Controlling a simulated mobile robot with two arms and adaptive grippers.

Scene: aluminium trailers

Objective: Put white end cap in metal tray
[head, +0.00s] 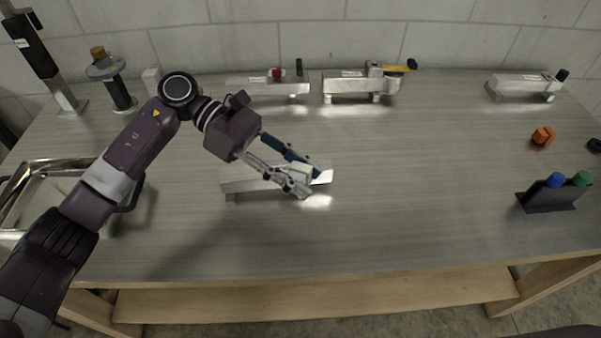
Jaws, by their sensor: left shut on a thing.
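The white end cap (305,172) is at the right end of an aluminium trailer (245,185) in the middle of the table, partly hidden by the fingers. My left gripper (309,182) reaches in from the upper left and is shut on it. I cannot tell whether the cap is still seated on the trailer. The metal tray (38,166) is at the left edge of the table, partly hidden behind my left arm. My right gripper is not in view.
Several more trailers stand along the back, including one with a yellow part (397,68) and one at far right (520,84). An orange part (543,136) and a black holder (548,198) with blue and green caps are at right. The table's front is clear.

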